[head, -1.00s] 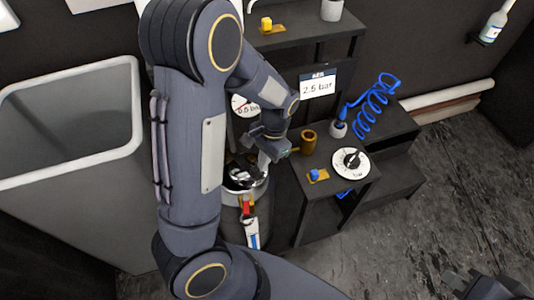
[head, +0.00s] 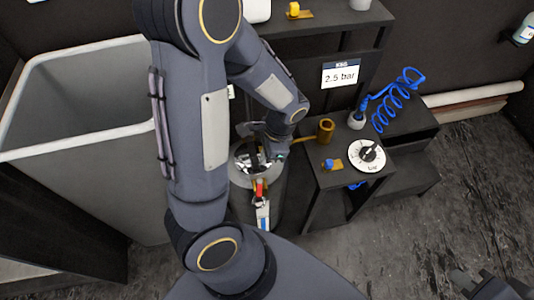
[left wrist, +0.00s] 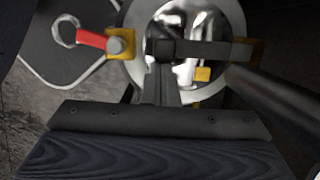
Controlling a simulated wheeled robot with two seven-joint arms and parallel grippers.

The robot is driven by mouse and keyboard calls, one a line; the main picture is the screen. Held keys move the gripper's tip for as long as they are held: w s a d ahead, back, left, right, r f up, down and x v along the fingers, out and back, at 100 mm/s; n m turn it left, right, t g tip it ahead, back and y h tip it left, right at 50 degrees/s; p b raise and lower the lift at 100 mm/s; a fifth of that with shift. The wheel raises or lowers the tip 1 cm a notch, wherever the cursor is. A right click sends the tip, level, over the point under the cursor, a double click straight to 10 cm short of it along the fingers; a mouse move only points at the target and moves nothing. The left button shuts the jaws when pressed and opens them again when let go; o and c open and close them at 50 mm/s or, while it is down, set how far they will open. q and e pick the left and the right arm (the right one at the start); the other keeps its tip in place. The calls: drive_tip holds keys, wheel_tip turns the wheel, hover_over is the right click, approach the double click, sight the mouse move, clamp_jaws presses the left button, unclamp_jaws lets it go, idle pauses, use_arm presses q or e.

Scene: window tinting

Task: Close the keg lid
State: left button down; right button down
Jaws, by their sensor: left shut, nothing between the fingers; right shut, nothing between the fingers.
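The keg (head: 268,205) is a dark cylinder standing left of the low black bench, partly hidden by my left arm. Its round, shiny metal top with the lid (head: 243,160) faces up. In the left wrist view the lid area (left wrist: 185,20) is bright metal inside a pale ring, crossed by a dark bar (left wrist: 215,50). My left gripper (head: 255,160) is shut and empty over the keg top; its fingertips (left wrist: 163,50) overlap the bar's end, and contact cannot be told. My right gripper (head: 490,287) is shut and empty at the lower right, far from the keg.
A red-handled fitting (left wrist: 92,38) sits at the keg rim. The bench beside the keg carries a brown cup (head: 325,130), a white dial (head: 367,155) and a blue coiled hose (head: 392,105). A large grey bin (head: 90,130) stands left.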

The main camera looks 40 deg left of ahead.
use_arm(q)
drive_tip(key=p+v, duration=0.2)
drive_tip(key=v, duration=0.5)
drive_tip(key=shift+r, duration=0.35)
drive_tip(key=shift+w+d, duration=0.1)
